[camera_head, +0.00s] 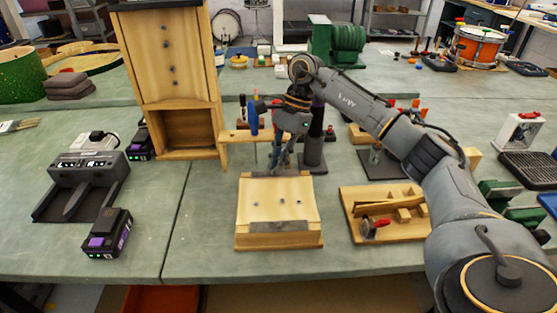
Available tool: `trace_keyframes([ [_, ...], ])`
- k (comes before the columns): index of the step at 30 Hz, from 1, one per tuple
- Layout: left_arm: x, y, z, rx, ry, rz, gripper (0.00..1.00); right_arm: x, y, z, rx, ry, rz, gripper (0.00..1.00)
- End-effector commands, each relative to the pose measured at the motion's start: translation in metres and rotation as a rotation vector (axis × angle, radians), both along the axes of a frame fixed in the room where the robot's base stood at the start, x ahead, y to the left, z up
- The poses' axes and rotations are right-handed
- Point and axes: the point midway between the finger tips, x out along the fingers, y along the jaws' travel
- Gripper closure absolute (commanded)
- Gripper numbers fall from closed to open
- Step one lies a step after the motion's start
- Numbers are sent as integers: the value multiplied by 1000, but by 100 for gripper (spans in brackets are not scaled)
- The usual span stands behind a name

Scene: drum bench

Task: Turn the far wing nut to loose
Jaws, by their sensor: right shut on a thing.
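My right gripper (281,163) points down at the far edge of a pale wooden block (278,225) near the middle of the bench. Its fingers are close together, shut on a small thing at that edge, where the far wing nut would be. The fingers hide the nut, so its wings and its angle cannot be made out. Several small dark fittings (281,201) show on the block's sloping top. My left gripper is not in view.
A tool rack (238,136) with a blue-handled tool (252,118) stands behind the block. A dark post (316,135) stands just right of my gripper. A wooden clamp board (360,228) lies right, and a tall wooden cabinet (168,60) stands left.

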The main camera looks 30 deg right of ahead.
Motion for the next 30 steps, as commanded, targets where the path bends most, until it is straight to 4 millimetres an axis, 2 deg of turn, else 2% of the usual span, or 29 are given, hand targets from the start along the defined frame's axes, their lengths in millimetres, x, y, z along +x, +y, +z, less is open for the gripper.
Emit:
trace_keyframes([
  [30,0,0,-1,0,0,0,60,2,0,1,0,-3,144,100],
])
